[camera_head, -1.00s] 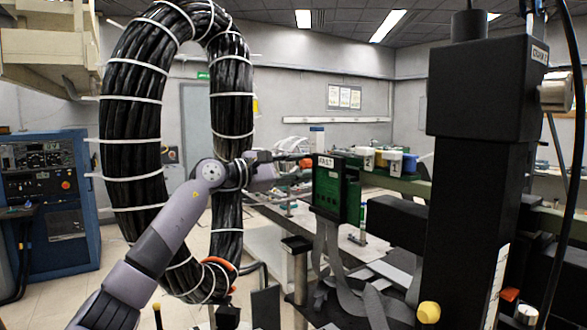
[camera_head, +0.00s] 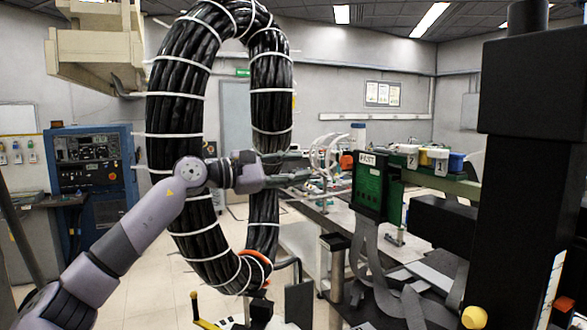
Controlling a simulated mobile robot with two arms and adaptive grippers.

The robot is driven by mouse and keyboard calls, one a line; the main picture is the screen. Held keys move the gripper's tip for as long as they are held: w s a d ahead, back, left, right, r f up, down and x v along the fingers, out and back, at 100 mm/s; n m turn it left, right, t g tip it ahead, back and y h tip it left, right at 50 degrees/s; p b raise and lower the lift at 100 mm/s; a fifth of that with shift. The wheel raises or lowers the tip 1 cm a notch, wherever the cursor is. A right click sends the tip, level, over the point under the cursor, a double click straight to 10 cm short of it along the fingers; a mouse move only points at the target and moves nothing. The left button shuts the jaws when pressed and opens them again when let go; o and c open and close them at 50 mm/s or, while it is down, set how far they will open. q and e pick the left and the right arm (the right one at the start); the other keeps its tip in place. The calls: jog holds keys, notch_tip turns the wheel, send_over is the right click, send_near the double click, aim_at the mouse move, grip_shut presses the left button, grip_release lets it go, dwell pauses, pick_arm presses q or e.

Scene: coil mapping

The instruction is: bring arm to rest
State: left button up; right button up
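My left arm (camera_head: 150,215) comes in from the lower left and bends at an elbow in front of the black cable coil. My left gripper (camera_head: 298,178) points right, just past the coil's right side, and appears level. Its fingers are small and blend with the bench behind, so I cannot tell whether they are open or shut. No object is clearly held. My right gripper is not in view.
The large black coil (camera_head: 180,100) with white ties stands close by. A green box (camera_head: 369,184) with grey ribbon cables is right of the gripper. A black column (camera_head: 515,150) fills the right side. A blue cabinet (camera_head: 95,185) stands at left.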

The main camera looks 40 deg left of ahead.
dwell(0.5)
